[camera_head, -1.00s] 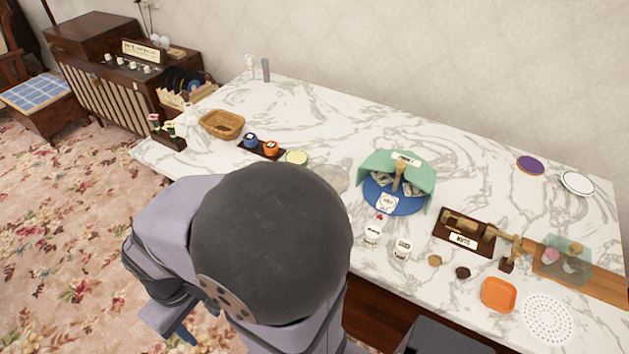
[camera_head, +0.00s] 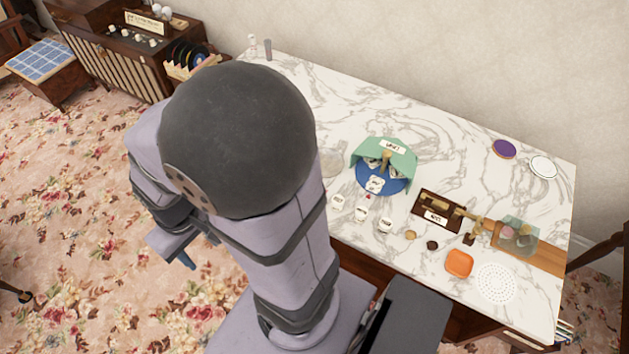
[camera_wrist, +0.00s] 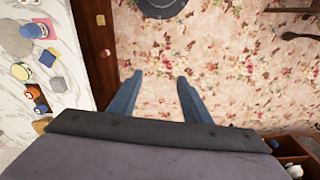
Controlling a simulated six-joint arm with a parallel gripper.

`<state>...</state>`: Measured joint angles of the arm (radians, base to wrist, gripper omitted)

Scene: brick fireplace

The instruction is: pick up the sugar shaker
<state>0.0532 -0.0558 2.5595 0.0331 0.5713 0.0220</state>
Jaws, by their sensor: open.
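Several small white labelled containers stand on the marble table near its front edge, left to right: one (camera_head: 338,201), a second (camera_head: 361,213) and a third (camera_head: 384,224). Their labels are too small to read, so I cannot tell which, if any, is the sugar shaker. Two slim upright things, one white (camera_head: 252,43) and one grey (camera_head: 267,49), stand at the table's far left corner. My gripper (camera_wrist: 159,78) is open and empty over the carpet, left of the table in the head view. Its blue fingers (camera_head: 186,257) partly show there, well away from the containers.
A dark wooden tray (camera_head: 425,205), an orange dish (camera_head: 459,263) and a white perforated disc (camera_head: 496,284) lie to the right. My arm hides the table's left part.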

